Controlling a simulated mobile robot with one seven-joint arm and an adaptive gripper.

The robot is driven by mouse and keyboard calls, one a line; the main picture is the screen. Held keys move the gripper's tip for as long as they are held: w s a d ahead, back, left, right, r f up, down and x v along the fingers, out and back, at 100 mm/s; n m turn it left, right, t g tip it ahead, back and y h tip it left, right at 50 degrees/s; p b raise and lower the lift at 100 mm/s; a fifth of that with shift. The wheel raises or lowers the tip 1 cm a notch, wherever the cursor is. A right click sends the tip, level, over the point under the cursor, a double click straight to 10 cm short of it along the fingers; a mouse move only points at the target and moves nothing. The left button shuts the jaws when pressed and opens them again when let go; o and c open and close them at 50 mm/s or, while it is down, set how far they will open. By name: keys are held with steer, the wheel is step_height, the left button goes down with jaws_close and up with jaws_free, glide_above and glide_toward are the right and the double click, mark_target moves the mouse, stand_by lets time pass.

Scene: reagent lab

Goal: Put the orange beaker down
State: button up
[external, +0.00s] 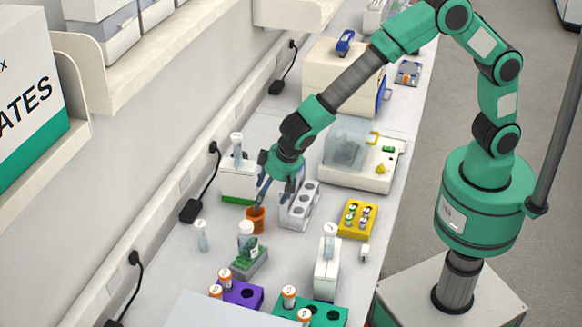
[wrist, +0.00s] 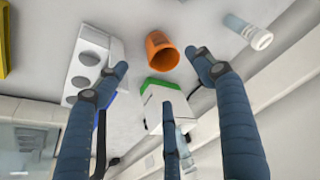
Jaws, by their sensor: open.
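The orange beaker (external: 256,220) stands upright on the white bench, just below the fingers of my gripper (external: 276,194) in the external view. In the wrist view the orange beaker (wrist: 160,46) shows its open mouth, between and beyond the spread fingertips of my gripper (wrist: 161,64). The fingers are open and I see no finger touching the beaker. Its far side is hidden from the wrist camera.
A white rack with round holes (external: 301,208) stands right of the beaker, and a white and green device (external: 238,186) stands behind it. A clear bottle (external: 202,236) is at the left. A grey-green holder (external: 249,262) stands in front. The yellow rack (external: 358,219) is farther right.

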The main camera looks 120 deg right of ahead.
stand_by(0.5)
steer(key=s+a+r+n+t+y, duration=0.1)
steer(key=s+a+r+n, duration=0.1)
steer(key=s+a+r, duration=0.55)
steer(key=s+a+r+n+t, duration=0.1)
steer(key=s+a+r+n, duration=0.15)
steer(key=s+r, duration=0.9)
steer(key=s+a+r+n, duration=0.2)
steer(key=s+a, duration=0.1)
steer(key=s, duration=0.5)
steer(key=s+a+r+n+y, duration=0.1)
steer(key=s+a+r+n, duration=0.1)
steer(key=s, duration=0.6)
steer(key=s+a+r+n+t+y, duration=0.1)
steer(key=s+a+r+n, duration=0.2)
steer(key=s, duration=0.5)
steer(key=shift+a+r, duration=0.4)
steer(key=shift+a, duration=0.25)
step_height(320, 180, down, 3)
steer(key=b, duration=0.2)
steer(key=shift+r+b, duration=0.1)
steer(key=shift+b, duration=0.3)
